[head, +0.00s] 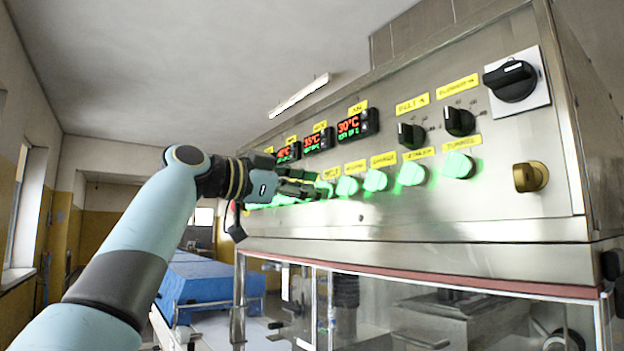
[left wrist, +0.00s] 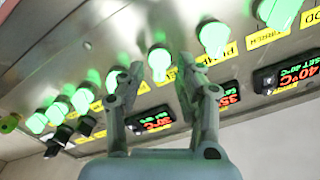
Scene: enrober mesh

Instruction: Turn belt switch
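A row of green-lit rotary switches runs along the steel panel, with yellow labels above. My left gripper (head: 316,188) is in front of this row, near a green switch (head: 347,186). In the left wrist view, the left gripper (left wrist: 158,72) is open, its two fingers apart and a green switch (left wrist: 159,62) showing between the tips. Contact cannot be told. A black dial (head: 411,136) sits under a label (head: 412,103) that seems to read BELT. Labels near the gripper are partly hidden or too small to read, so I cannot tell which green switch is the belt's. My right gripper is not in view.
Red and green temperature displays (head: 356,124) sit above the row. A second black dial (head: 459,121), a large black rotary switch (head: 511,81) and a brass knob (head: 530,176) are at the right. A clear-walled enclosure lies below the panel. A blue-covered table (head: 208,281) stands behind.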

